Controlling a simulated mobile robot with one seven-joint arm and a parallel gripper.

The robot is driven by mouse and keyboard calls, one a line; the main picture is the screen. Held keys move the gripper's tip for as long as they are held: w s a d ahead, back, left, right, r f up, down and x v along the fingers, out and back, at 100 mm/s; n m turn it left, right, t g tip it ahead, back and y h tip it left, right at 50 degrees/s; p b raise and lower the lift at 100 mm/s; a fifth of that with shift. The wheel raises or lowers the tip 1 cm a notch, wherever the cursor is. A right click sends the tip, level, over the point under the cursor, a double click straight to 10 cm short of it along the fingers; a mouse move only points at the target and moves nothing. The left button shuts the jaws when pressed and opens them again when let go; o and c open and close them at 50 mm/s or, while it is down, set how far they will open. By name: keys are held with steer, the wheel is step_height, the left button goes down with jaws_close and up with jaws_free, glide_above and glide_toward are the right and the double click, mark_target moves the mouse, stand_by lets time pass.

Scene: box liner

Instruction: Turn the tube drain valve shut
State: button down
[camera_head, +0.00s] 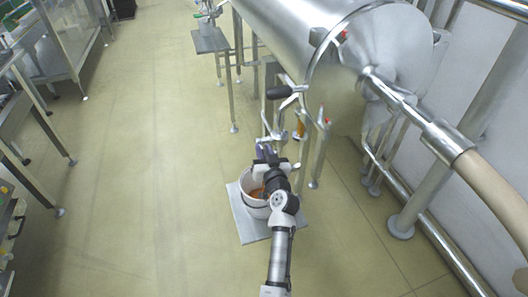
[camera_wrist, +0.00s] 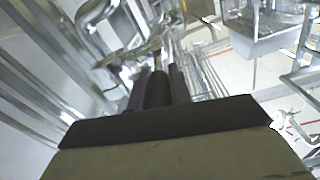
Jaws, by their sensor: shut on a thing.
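The large steel cylinder (camera_head: 290,35) lies across the upper right of the head view, with steel legs and thin piping under its near end. My gripper (camera_head: 266,156) is under this piping, just above a white bucket. In the wrist view my gripper's two dark fingers (camera_wrist: 158,84) are shut on either side of a dark rounded handle (camera_wrist: 157,92), apparently the drain valve's handle. Metal piping (camera_wrist: 150,48) lies just beyond the fingertips. In the head view my gripper hides most of the handle, and the valve's turn angle cannot be told.
The white bucket (camera_head: 247,201) with orange contents stands on a grey plate (camera_head: 236,222) on the floor. A thick pipe with a tan hose (camera_head: 495,190) and steel rails are at the right. A small steel table (camera_head: 210,41) stands behind.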

steer(key=shift+f+b, duration=0.45)
steer(key=shift+b, duration=0.8)
steer(key=shift+f+t+b, duration=0.1)
steer(key=shift+t+b, duration=0.3)
steer(key=shift+b, duration=0.85)
steer(key=b, duration=0.5)
steer(key=shift+s+f+t, duration=0.1)
steer(key=shift+f+t, duration=0.15)
steer(key=shift+t, duration=0.15)
steer(key=shift+r+t+y+b, duration=0.15)
steer(key=shift+t+y+b, duration=0.15)
steer(key=shift+b, duration=0.85)
steer(key=shift+d, duration=0.1)
steer(key=c, duration=1.3)
jaws_free()
steer(key=shift+s, duration=0.15)
